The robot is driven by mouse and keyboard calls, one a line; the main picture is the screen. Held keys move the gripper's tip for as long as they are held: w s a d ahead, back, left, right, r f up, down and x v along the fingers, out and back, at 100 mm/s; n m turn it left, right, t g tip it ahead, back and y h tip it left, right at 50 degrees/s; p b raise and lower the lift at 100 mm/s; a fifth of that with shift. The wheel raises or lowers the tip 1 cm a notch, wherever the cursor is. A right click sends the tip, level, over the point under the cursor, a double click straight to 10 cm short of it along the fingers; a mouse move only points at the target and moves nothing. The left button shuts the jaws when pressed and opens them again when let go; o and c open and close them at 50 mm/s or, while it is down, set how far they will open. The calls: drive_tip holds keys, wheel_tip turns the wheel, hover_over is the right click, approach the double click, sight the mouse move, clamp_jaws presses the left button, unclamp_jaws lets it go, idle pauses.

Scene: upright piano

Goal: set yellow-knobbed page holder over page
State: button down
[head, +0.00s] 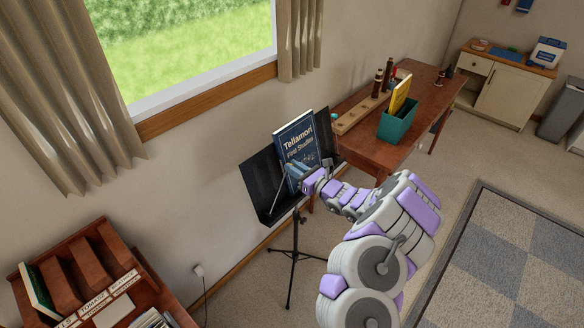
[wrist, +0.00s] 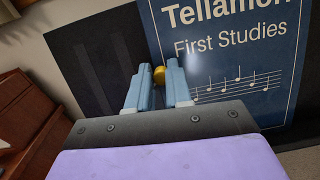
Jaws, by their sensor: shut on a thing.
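A dark blue book titled "Tellamori First Studies" (head: 296,138) stands upright on the black music stand (head: 258,183). It also shows in the wrist view (wrist: 225,75), at the right. My gripper (head: 299,172) is at the lower front of the stand, close to the book's lower left part. In the wrist view, my gripper (wrist: 159,72) is shut on the yellow knob (wrist: 159,75), which shows between the fingertips beside the book's left edge. A thin grey rod (head: 279,190) shows left of the book in the head view. Whether it joins the knob is hidden.
A wooden desk (head: 425,83) with a green bin (head: 398,124) stands behind the stand. A tripod (head: 294,252) carries the stand. A wooden piece with labelled slots (head: 95,272) is at lower left. The carpet between holds free room.

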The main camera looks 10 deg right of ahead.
drive_tip(key=shift+f, duration=0.3)
drive_tip(key=c, duration=1.1)
unclamp_jaws()
drive_tip(key=shift+d, duration=0.1)
drive_tip(key=shift+o, duration=0.2)
drive_tip(key=p+v, duration=0.4)
drive_tip(key=v, duration=1.3)
drive_tip(key=shift+s+d, duration=0.1)
